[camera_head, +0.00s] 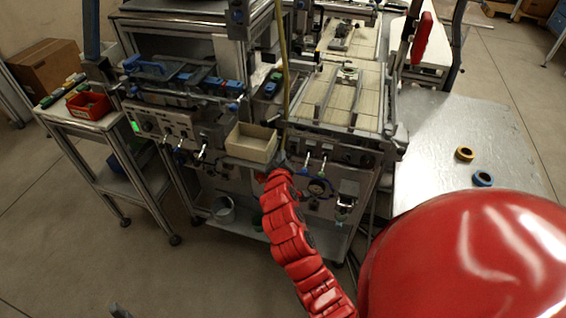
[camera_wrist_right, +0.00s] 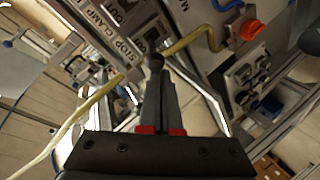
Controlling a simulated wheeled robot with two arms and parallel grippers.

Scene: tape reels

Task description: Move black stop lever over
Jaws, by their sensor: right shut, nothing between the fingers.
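The black stop lever's round knob (camera_wrist_right: 155,62) shows in the right wrist view, beside a panel label reading "STOP CLAMP" (camera_wrist_right: 108,40). My right gripper (camera_wrist_right: 156,78) is shut and empty, its fingertips just at or below the knob in the picture; I cannot tell whether they touch it. In the head view my red right arm reaches up to the machine front, with the right gripper (camera_head: 283,160) beside the beige box. The lever cannot be made out there. A small grey tip at the bottom left edge may be my left gripper (camera_head: 119,311); its fingers cannot be read.
A yellow hose (camera_wrist_right: 190,40) passes close behind the knob, near an orange-red button (camera_wrist_right: 251,30). A beige box (camera_head: 251,143) sits on the machine front.

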